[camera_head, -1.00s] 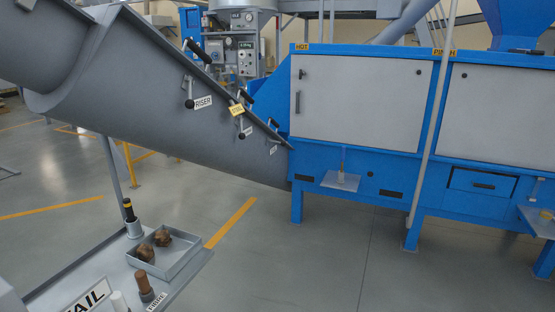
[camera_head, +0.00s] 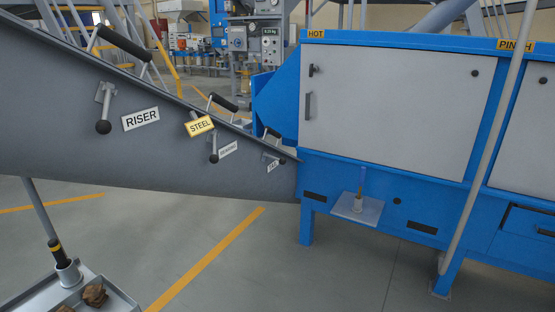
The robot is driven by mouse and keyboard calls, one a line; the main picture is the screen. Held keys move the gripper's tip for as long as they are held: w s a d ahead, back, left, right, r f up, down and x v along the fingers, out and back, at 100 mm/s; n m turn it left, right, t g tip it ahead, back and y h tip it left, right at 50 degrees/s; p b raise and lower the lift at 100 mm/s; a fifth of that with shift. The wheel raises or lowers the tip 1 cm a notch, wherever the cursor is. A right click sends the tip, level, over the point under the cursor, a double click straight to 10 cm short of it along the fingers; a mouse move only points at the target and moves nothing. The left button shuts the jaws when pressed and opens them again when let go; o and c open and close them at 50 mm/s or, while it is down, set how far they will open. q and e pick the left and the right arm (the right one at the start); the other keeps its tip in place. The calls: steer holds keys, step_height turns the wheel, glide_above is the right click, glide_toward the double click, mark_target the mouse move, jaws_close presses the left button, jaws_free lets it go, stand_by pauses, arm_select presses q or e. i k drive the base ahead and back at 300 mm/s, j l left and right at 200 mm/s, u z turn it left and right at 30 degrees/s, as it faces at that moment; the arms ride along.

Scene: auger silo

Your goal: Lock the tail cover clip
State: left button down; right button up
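A grey inclined auger trough (camera_head: 60,150) runs down from the left to the blue machine. Along its upper edge are three clips with black ball knobs. The RISER clip (camera_head: 104,105) and the middle clip (camera_head: 214,148) hang with their knobs down. The lowest clip (camera_head: 276,158), nearest the blue machine, has its lever lying more sideways, with the knob to the right. A small white label (camera_head: 272,166) beside it is too small to read surely. A black cover handle (camera_head: 272,133) sits above it. Neither of my grippers is in view.
The blue machine (camera_head: 340,170) with a white HOT door stands to the right, with a small shelf (camera_head: 357,208) sticking out. A yellow STEEL tag (camera_head: 199,126) hangs by the middle clip. A grey tray (camera_head: 110,295) with brown lumps is at the lower left. Floor in front is open.

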mark_target(282, 161)
steer(key=u, duration=0.6)
steer(key=i+l+u, duration=0.35)
steer(key=l+u, duration=0.2)
steer(key=i+l+u, duration=0.25)
steer(key=l+u, duration=0.3)
steer(key=l, duration=0.15)
steer(key=i+l, duration=0.1)
steer(key=l, duration=0.45)
steer(key=i+l, duration=0.1)
steer(key=l, duration=0.45)
steer(key=i+l+u, duration=0.1)
steer(key=l, duration=0.45)
steer(key=i+l, duration=0.1)
steer(key=l, duration=0.5)
